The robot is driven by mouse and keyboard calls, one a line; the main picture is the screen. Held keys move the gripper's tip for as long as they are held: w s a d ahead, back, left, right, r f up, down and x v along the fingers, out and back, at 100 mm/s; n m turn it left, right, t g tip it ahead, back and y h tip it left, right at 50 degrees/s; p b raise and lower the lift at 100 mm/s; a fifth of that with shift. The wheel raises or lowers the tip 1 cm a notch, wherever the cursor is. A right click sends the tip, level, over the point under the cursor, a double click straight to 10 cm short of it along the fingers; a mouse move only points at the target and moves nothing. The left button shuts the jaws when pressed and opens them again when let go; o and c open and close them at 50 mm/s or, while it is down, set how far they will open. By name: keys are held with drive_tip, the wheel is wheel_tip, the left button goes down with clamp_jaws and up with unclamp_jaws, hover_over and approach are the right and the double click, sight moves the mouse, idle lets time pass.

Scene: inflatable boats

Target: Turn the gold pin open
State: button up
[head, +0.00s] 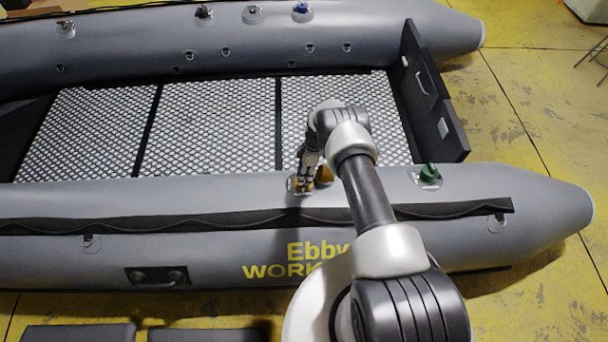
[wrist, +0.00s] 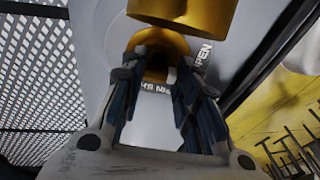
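The gold pin (wrist: 166,52) sits in a round valve on the near grey tube, with white lettering including "OPEN" on the ring around it in the wrist view. A larger gold cap (wrist: 190,12) is at the top of that view and also shows in the head view (head: 324,174), just right of my fingertips. My gripper (wrist: 157,68) has its fingers on either side of the pin, tips close to it. It also shows at the valve in the head view (head: 303,182). Whether the fingertips press on the pin is hard to tell.
A green cap (head: 429,173) stands on the same tube to the right. The far tube carries a blue cap (head: 301,8) and several fittings. A patterned floor (head: 220,130) lies between the tubes. A dark transom board (head: 430,95) stands at the right.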

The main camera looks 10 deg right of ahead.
drive_tip(key=o, duration=0.5)
drive_tip(key=shift+c, duration=0.2)
drive_tip(key=v, duration=1.2)
